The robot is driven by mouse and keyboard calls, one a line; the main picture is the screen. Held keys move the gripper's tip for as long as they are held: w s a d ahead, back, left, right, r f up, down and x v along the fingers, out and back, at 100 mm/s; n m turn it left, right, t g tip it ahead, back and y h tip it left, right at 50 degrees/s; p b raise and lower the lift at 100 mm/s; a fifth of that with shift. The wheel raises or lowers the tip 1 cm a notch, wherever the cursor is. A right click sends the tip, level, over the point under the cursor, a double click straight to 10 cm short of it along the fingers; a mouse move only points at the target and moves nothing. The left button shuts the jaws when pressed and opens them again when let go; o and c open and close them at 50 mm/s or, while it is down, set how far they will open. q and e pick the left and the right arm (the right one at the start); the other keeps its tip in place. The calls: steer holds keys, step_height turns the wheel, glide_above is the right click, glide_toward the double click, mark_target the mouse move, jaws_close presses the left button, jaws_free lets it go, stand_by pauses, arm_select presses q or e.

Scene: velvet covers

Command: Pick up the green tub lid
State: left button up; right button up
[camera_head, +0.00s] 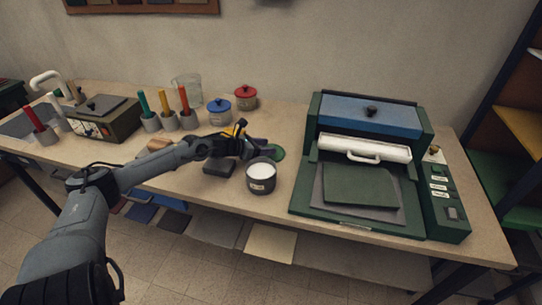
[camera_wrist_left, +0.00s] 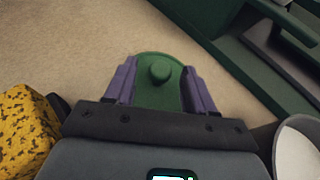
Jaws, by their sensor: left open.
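The green tub lid (camera_wrist_left: 158,92) is a round disc with a raised knob, lying flat on the table. In the left wrist view it sits between the purple fingers of my left gripper (camera_wrist_left: 160,85). The fingers are apart, one on each side of the knob, and the lid's near edge is hidden by the gripper body. In the head view only part of the lid (camera_head: 277,153) shows, just right of my left gripper (camera_head: 262,148). I cannot tell whether the fingers touch the lid. My right gripper is not in view.
An open dark tub with white contents (camera_head: 261,177) stands close in front of the lid. A yellow speckled sponge-like block (camera_wrist_left: 25,120) is beside the gripper. Blue (camera_head: 219,112) and red (camera_head: 246,98) lidded pots stand behind. The green press (camera_head: 303,190) is to the right.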

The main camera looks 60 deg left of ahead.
arm_select(q)
steer(key=shift+b+x, duration=0.55)
steer(key=shift+x, duration=0.9)
jaws_close()
steer(key=shift+r, duration=0.1)
